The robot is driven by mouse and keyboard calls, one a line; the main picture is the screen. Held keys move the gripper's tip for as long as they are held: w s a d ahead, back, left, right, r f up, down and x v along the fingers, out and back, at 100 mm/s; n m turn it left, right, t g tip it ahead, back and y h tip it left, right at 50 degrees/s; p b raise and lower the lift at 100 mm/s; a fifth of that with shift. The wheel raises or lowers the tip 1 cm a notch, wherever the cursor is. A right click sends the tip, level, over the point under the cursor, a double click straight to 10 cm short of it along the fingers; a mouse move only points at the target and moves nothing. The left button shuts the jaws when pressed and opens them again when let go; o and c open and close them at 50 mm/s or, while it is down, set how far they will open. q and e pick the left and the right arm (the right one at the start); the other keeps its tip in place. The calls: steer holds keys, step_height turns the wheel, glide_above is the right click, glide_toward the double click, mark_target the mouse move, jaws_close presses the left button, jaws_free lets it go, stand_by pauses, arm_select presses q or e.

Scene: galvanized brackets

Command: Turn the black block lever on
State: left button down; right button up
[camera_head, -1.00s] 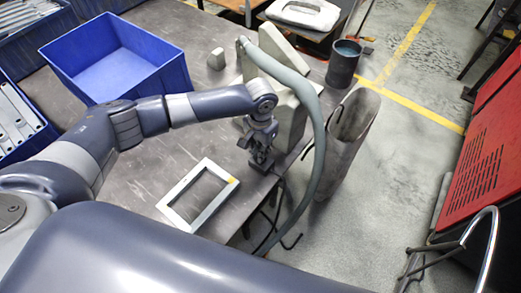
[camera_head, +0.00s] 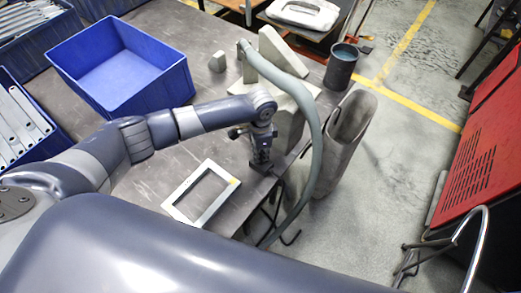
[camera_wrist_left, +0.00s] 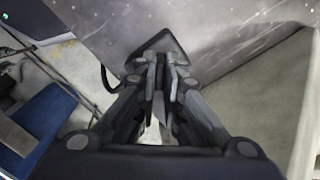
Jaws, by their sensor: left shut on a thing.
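My left gripper (camera_head: 262,165) points down at the right edge of the grey table, beside the grey machine stand. In the left wrist view my left gripper (camera_wrist_left: 165,85) has its fingers close together, shut on a small dark part between them. A black block (camera_wrist_left: 155,48) shows at the table's edge just beyond the fingertips. The lever itself is mostly hidden by the fingers, so its position cannot be told. My right gripper is not in view.
A metal frame (camera_head: 226,199) lies on the table (camera_head: 150,183) close to the gripper. A blue bin (camera_head: 163,88) stands at the back left. A thick grey hose (camera_head: 317,125) curves down past the table edge. A dark canister (camera_head: 341,66) stands behind.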

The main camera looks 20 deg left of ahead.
arm_select(q)
steer(key=shift+r+m, duration=0.1)
steer(key=shift+m, duration=0.8)
steer(key=m+p, duration=0.1)
steer(key=m, duration=0.2)
steer(key=shift+m, duration=2.5)
steer(key=c, duration=1.7)
jaws_free()
